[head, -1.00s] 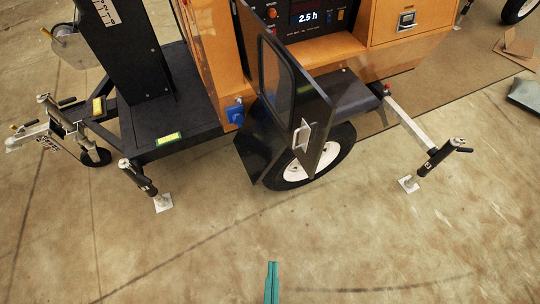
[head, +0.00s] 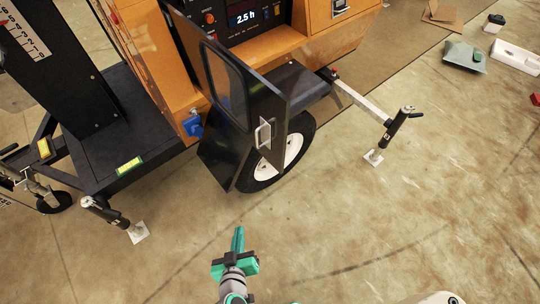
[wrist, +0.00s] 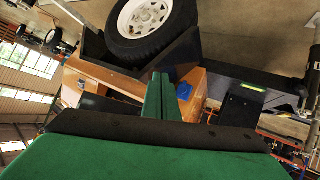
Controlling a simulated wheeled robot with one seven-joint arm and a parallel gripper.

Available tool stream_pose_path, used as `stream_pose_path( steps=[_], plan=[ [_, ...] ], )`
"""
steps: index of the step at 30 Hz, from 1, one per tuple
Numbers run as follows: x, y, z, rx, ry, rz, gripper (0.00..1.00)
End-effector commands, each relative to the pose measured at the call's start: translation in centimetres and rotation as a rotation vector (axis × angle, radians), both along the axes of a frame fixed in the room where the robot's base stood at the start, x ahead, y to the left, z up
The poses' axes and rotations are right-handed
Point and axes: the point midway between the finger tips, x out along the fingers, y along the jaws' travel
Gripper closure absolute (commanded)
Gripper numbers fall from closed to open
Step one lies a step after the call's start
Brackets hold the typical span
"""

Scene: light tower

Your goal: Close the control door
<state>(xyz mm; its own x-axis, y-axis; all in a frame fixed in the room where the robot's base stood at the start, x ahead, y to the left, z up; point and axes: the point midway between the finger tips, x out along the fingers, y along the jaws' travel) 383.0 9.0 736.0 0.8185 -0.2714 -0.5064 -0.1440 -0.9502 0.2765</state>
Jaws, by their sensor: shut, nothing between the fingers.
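The control door (head: 225,85) is a black panel with a window and a silver handle (head: 264,133). It stands open, swung out from the orange light tower cabinet (head: 155,55), and the control panel (head: 240,18) with its lit 2.5 h display shows behind it. My gripper (head: 238,232) is green, shut and empty. In the head view it is over the floor below the door, apart from it. In the wrist view its fingers (wrist: 167,98) are together in front of the tower, which appears upside down.
A tyre (head: 285,155) is beneath the door. Outrigger legs stand at left (head: 110,215) and right (head: 392,135). Cardboard (head: 445,14) and a grey-green item (head: 465,56) lie at the upper right. The floor in front is largely clear.

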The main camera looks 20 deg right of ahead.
Motion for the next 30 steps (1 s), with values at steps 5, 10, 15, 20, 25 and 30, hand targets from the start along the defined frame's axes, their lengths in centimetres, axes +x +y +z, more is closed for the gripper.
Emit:
stream_pose_path(
  steps=[5,10,15,20,25,30],
  plan=[
    [5.0,-1.6,3.1,-0.097,-0.069,-0.203,1.00],
    [8.0,-2.8,8.5,-0.158,-0.206,-0.443,1.00],
    [8.8,-2.9,14.8,-0.169,-0.396,-0.686,1.00],
    [8.2,-2.3,18.8,-0.152,-0.544,-0.849,1.00],
    [7.6,-2.1,20.6,-0.136,-0.619,-0.929,1.00],
    [7.9,-3.2,20.8,-0.136,-0.628,-0.940,1.00]
  ],
)
